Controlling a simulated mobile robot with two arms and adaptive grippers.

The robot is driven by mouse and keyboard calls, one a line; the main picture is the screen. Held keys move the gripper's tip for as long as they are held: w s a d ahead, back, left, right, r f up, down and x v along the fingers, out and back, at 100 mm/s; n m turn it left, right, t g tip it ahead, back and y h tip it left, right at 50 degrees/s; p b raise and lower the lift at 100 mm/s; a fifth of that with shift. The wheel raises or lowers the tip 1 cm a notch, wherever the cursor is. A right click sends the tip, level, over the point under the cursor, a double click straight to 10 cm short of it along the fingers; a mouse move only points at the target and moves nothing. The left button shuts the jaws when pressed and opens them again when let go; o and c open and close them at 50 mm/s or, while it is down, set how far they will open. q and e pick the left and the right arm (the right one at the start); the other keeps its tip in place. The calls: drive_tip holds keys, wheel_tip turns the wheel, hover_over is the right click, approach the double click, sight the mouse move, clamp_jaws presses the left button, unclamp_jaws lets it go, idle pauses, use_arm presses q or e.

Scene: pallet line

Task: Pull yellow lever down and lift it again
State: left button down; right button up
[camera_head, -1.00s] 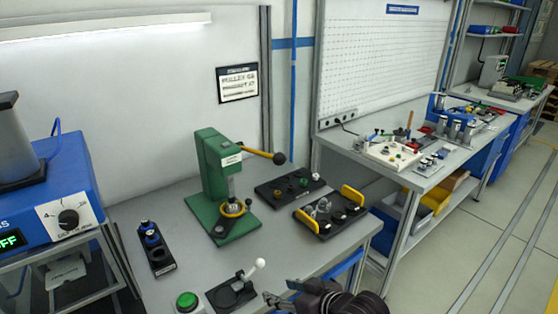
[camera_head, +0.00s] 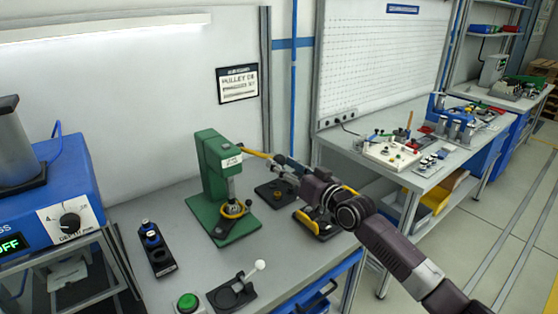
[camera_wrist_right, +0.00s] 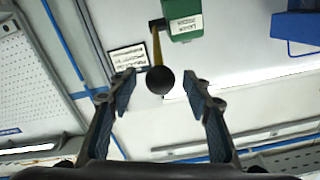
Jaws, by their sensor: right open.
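The green press (camera_head: 216,175) stands on the grey bench, with its yellow lever (camera_head: 256,153) reaching out to the right from its top. In the head view my right gripper (camera_head: 284,161) is at the lever's outer end and hides the black knob. In the right wrist view the black knob (camera_wrist_right: 160,80) lies between the two fingers of my right gripper (camera_wrist_right: 162,86), with a gap on each side. The gripper is open. The yellow lever (camera_wrist_right: 156,48) runs from the knob to the green press head (camera_wrist_right: 184,20). My left gripper is not in view.
A white-knobbed lever (camera_head: 259,265), a green button (camera_head: 187,302) and a black holder (camera_head: 158,254) stand at the bench front. A blue device (camera_head: 52,190) is left.

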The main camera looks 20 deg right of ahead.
drive_tip(key=shift+x, duration=1.2)
drive_tip(key=shift+s, duration=0.1)
drive_tip(key=shift+c, duration=0.3)
clamp_jaws()
